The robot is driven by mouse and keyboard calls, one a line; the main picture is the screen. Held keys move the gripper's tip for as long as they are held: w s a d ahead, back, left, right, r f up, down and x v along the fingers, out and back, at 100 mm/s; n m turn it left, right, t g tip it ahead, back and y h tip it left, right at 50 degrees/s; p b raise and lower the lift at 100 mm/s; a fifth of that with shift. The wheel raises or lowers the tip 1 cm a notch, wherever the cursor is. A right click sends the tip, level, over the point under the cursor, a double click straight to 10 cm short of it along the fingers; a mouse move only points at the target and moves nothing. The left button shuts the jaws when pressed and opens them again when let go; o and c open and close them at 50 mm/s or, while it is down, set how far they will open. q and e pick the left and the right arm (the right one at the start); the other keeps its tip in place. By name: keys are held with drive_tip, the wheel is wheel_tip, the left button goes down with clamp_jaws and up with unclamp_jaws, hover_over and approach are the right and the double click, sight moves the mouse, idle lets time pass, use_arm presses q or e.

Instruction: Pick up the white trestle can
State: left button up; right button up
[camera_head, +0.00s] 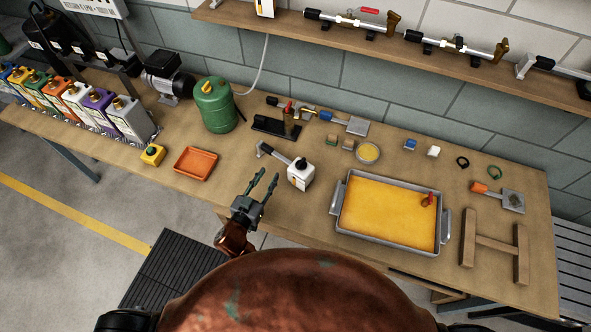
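Another white can (76,98) stands in the row of coloured cans at the far left. I cannot tell from the picture which white can is the trestle one. My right gripper is not in view.
An orange tray (196,164) and a green canister (215,106) are left of the gripper. A metal tray with a yellow bottom (340,205) lies right of the near white can. A wooden H-shaped stand (495,243) is farther right. A shelf (430,58) hangs above.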

sight(297, 167)
use_arm(q)
drive_tip(key=d+m+h, duration=0.1)
drive_tip(key=d, duration=0.1)
drive_tip(key=d+r+h, duration=0.1)
drive_tip(key=d, duration=0.2)
drive_tip(key=d+m+h, duration=0.1)
drive_tip(key=d+h, duration=0.1)
drive_tip(key=shift+s+d+r+m, duration=0.2)
drive_tip(key=shift+s+d+m, duration=0.1)
drive_tip(key=shift+s, duration=0.05)
drive_tip(key=shift+w+d+g, duration=0.2)
drive_tip(key=shift+d+g, duration=0.1)
drive_tip(key=shift+d, duration=0.05)
drive_tip(key=x, duration=0.7)
drive_tip(key=shift+w+a+r, duration=0.15)
drive_tip(key=shift+a+r, duration=0.05)
clamp_jaws()
drive_tip(key=shift+r, duration=0.1)
